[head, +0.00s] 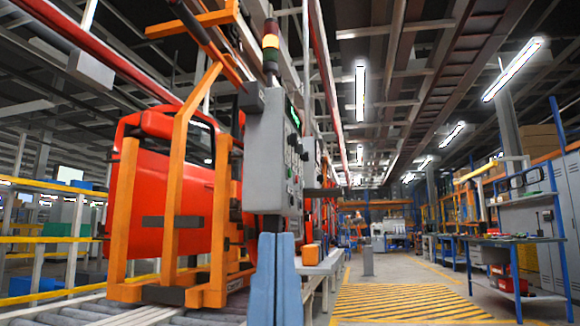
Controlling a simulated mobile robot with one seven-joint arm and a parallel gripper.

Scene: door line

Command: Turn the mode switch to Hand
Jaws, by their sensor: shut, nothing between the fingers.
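A grey control cabinet (266,160) stands in the middle of the head view. Its operating face (294,160) is turned to the right and shows at a steep angle. It carries a green-lit display (294,117) and several small dark knobs or buttons below it. I cannot tell which of these is the mode switch, nor which way any of them points.
A signal tower (271,48) with an orange light tops the cabinet. A dark bar (322,192) juts right of the cabinet. The striped floor (390,302) is clear; a workbench (505,241) stands right.

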